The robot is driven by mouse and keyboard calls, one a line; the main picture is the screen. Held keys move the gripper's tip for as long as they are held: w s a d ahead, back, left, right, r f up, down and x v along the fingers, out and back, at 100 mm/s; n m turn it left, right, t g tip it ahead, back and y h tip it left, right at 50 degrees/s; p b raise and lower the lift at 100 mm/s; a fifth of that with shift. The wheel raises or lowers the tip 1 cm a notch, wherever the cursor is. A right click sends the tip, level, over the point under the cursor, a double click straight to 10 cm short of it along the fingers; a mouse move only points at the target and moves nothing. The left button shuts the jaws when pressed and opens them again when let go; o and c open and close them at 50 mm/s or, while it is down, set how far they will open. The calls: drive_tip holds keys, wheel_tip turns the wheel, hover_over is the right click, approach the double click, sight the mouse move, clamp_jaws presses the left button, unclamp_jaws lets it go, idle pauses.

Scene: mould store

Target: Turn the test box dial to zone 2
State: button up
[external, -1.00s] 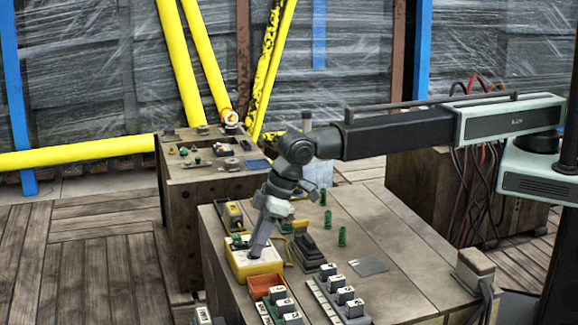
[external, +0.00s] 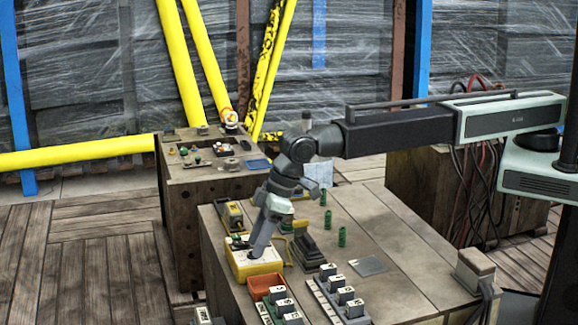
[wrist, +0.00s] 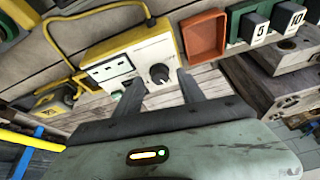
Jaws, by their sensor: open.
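The test box (external: 255,265) is a yellow case with a white face, lying on the near wooden crate. In the wrist view the test box (wrist: 118,62) shows sockets, a small display and a dark round dial (wrist: 159,73). My gripper (external: 252,256) reaches down over the box in the external view. In the wrist view my gripper (wrist: 162,84) is open, one finger on each side of the dial's near edge. I cannot tell whether the fingers touch the dial. The zone marks around the dial are too small to read.
An orange tray (wrist: 205,37) sits close beside the box, with numbered blocks (wrist: 257,28) beyond it. A yellow cable (wrist: 62,50) runs from the box. Green cylinders (external: 342,236) and a dark clamp-like block (external: 308,248) stand on the crate top.

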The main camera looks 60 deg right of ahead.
drive_tip(key=p+v, duration=0.6)
drive_tip(key=v, duration=0.1)
